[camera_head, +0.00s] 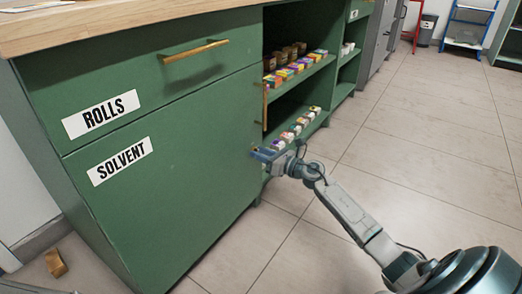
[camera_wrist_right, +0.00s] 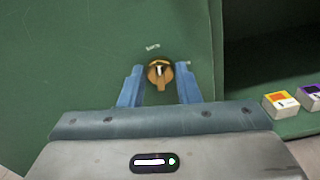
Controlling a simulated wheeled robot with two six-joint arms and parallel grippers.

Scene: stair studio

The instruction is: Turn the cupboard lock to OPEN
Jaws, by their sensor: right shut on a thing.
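The cupboard lock is a round brass knob (camera_wrist_right: 160,75) with a raised grip and a pale mark pointing roughly up. It sits on the green SOLVENT door (camera_head: 165,205), near its right edge. A small label (camera_wrist_right: 152,47) stands just above it, too small to read surely. My right gripper (camera_head: 262,154) is at the door's right edge in the head view. Its blue fingers (camera_wrist_right: 159,85) are on either side of the knob in the right wrist view, shut on it. In the head view the gripper mostly hides the lock. My left gripper is not in view.
A ROLLS drawer (camera_head: 150,85) with a brass handle (camera_head: 195,51) is above the door. Open shelves (camera_head: 300,85) with several small boxes (camera_wrist_right: 281,103) are right of the door. The tiled floor (camera_head: 420,125) on the right is mostly clear.

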